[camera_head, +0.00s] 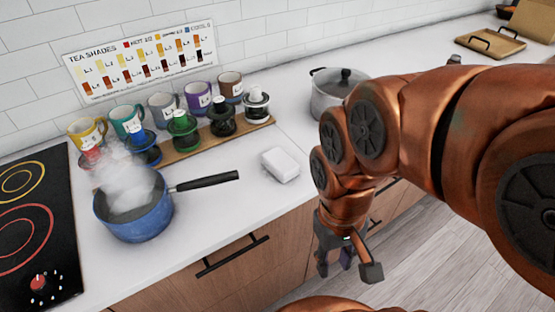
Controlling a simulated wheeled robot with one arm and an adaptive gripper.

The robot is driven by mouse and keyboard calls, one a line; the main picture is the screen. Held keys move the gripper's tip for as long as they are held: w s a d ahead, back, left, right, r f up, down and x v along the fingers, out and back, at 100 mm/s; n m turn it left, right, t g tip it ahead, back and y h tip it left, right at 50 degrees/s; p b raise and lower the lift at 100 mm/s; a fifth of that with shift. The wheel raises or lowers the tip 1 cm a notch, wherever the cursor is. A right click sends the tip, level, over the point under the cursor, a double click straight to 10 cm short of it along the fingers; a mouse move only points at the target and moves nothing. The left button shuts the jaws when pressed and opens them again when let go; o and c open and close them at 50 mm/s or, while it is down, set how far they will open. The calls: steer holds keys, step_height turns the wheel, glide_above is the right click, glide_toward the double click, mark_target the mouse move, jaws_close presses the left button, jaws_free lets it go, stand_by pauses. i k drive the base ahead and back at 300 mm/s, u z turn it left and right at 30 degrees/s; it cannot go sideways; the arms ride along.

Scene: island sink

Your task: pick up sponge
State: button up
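The sponge (280,164) looks like a pale white block. It lies on the white counter near its front edge, right of the pan handle. My gripper (346,268) hangs to the right of and lower in the picture than the sponge, in front of the drawer fronts. Its fingers point down and are spread apart, with nothing visible held between them. The gripper is clear of the sponge.
A steaming blue pan (136,217) stands left, its black handle (208,182) reaching toward the sponge. A pot (331,94) stands farther back. A black cooktop (38,228) is at far left.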

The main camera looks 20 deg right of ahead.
mark_target(283, 168)
steer(key=u, duration=0.4)
steer(key=k, duration=1)
steer(key=u, duration=0.5)
steer(key=i, duration=0.65)
steer(key=u, duration=0.25)
